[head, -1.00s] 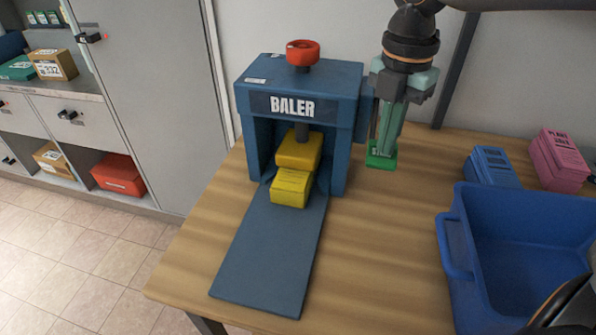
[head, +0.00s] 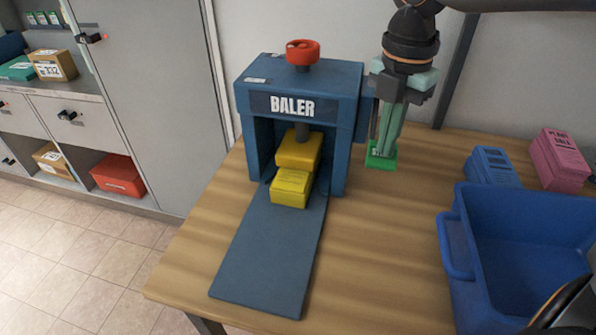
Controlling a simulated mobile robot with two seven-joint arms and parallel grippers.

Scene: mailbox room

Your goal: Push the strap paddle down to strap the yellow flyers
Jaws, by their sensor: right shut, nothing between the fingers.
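The blue baler (head: 348,110) stands on the wooden table. The yellow flyers (head: 290,188) lie in its opening, with a yellow press block (head: 299,150) down on them. A green piece with a small label, which looks like the strap paddle (head: 380,160), is low at the baler's right side, close to the tabletop. My right gripper (head: 388,142) points down right above it, shut and empty. Its fingers hide part of the green piece, and I cannot tell whether they touch it.
A red knob (head: 302,52) tops the baler, and a blue ramp (head: 268,250) slopes out its front. A blue bin (head: 458,245) stands at the right, with blue flyers (head: 491,166) and pink flyers (head: 560,158) behind it. The table between ramp and bin is clear.

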